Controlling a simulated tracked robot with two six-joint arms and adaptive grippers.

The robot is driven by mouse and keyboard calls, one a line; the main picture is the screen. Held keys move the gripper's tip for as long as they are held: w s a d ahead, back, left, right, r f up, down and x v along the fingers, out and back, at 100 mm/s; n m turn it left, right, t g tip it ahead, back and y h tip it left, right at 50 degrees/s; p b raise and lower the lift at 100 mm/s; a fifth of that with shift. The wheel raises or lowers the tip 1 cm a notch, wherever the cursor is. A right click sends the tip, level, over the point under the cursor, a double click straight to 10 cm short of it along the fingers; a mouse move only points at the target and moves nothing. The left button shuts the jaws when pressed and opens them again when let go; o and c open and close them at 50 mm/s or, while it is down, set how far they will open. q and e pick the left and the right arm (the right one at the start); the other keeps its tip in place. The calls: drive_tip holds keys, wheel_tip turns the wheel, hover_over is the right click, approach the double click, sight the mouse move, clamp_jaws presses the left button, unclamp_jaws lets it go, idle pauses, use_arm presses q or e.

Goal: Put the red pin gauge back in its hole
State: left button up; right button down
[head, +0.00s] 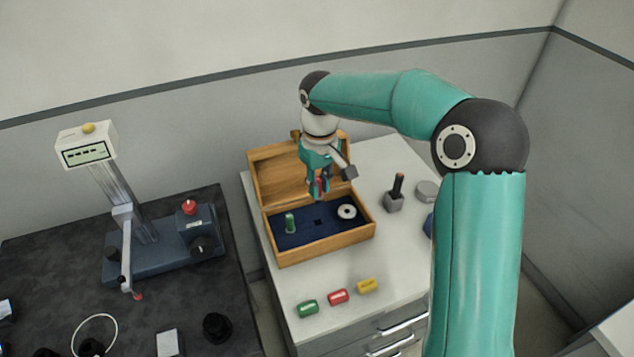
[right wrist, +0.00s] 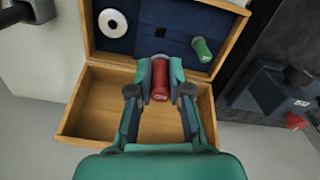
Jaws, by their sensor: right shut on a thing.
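My right gripper (head: 319,190) is shut on the red pin gauge and holds it above the open wooden box. In the right wrist view the red pin gauge (right wrist: 159,82) sits between the fingertips of my right gripper (right wrist: 160,72). In the head view the fingers hide most of the pin. The box's blue insert (head: 300,236) has a dark square hole (head: 318,222) near its middle, partly visible beyond the pin in the wrist view. A green pin gauge (head: 290,223) stands in the insert's left part. My left gripper is out of view.
A white ring (head: 347,211) lies in the insert's right part. The wooden box (head: 322,247) has its lid open at the back. Green (head: 308,308), red (head: 338,297) and yellow (head: 366,285) pieces lie in front. A grey holder (head: 394,202) stands right; a gauge stand (head: 165,250) stands left.

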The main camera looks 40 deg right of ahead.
sight(319, 202)
drive_tip(key=shift+s+f+b, duration=0.1)
drive_tip(key=shift+f+b, duration=2.05)
drive_tip(key=shift+f, duration=0.75)
drive_tip(key=shift+f+b, duration=1.15)
drive_tip(key=shift+f, duration=0.7)
drive_tip(key=c, duration=1)
unclamp_jaws()
drive_tip(key=shift+r, duration=0.1)
wheel_tip(319, 202, up, 12)
drive_tip(key=shift+f, duration=0.1)
